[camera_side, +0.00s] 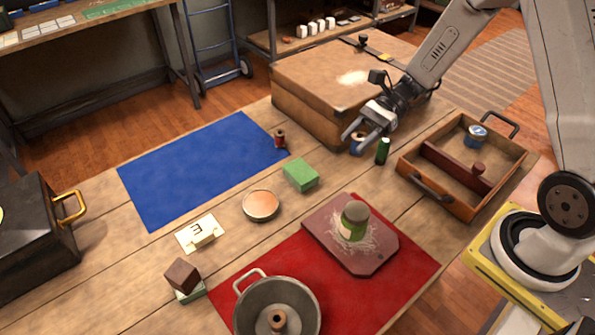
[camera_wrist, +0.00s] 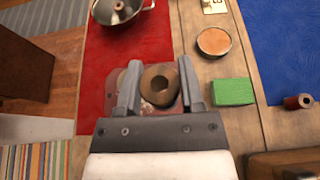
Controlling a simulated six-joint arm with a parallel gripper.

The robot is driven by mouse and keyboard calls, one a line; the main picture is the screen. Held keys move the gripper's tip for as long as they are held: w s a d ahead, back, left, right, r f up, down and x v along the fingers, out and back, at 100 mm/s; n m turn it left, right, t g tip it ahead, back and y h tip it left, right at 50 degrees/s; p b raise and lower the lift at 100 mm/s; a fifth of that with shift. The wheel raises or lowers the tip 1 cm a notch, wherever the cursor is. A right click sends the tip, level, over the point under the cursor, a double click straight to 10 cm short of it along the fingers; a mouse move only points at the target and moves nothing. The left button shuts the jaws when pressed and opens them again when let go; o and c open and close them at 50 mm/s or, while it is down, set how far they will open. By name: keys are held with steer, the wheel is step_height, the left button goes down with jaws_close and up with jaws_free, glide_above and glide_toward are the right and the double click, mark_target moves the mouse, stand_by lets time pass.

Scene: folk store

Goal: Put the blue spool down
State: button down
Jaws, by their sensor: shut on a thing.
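My gripper (camera_side: 358,141) is shut on the blue spool (camera_side: 357,146), in front of the wooden chest in the side view. The fingers partly cover the spool there. In the wrist view my gripper (camera_wrist: 157,88) has the spool's brown round end (camera_wrist: 158,82), with its centre hole, between its two fingers. The spool's blue part is hidden in that view. I cannot tell how far the spool is above the table.
A wooden chest (camera_side: 310,102) is behind, and a divided wooden tray (camera_side: 420,188) with a blue tin (camera_side: 476,136) is right. A red spool (camera_side: 279,139) is by the blue mat (camera_side: 190,168). A green block (camera_side: 301,175) and maroon board (camera_side: 380,258) are in front.

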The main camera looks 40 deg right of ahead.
steer(key=s+d+f+n+g+h, duration=0.2)
steer(key=s+d+n+g+h, duration=0.2)
steer(key=n, duration=0.1)
steer(key=s+d+f+n+g+h, duration=0.2)
steer(key=s+d+n+g+h, duration=0.2)
steer(key=d+n+g, duration=0.1)
steer(key=s+d+f+n+g+h, duration=0.2)
steer(key=s+d+n+g+h, duration=0.2)
steer(key=n, duration=0.3)
steer(key=shift+d+f+g+h, duration=0.3)
steer(key=shift+d+f+g, duration=0.1)
steer(key=shift+d, duration=0.15)
steer(key=w+d+n+t+h, duration=0.3)
steer(key=d+n+t+h, duration=0.3)
steer(key=d+n+h, duration=0.1)
steer(key=w+d+r+n+t+h, duration=0.1)
steer(key=w+d+n+t+h, duration=0.3)
steer(key=d+n, duration=0.6)
steer(key=shift+w+d+r+n+t+h, duration=0.3)
steer(key=shift+d+t+h, duration=0.8)
steer(key=shift+h, duration=0.6)
steer(key=shift+d, duration=0.1)
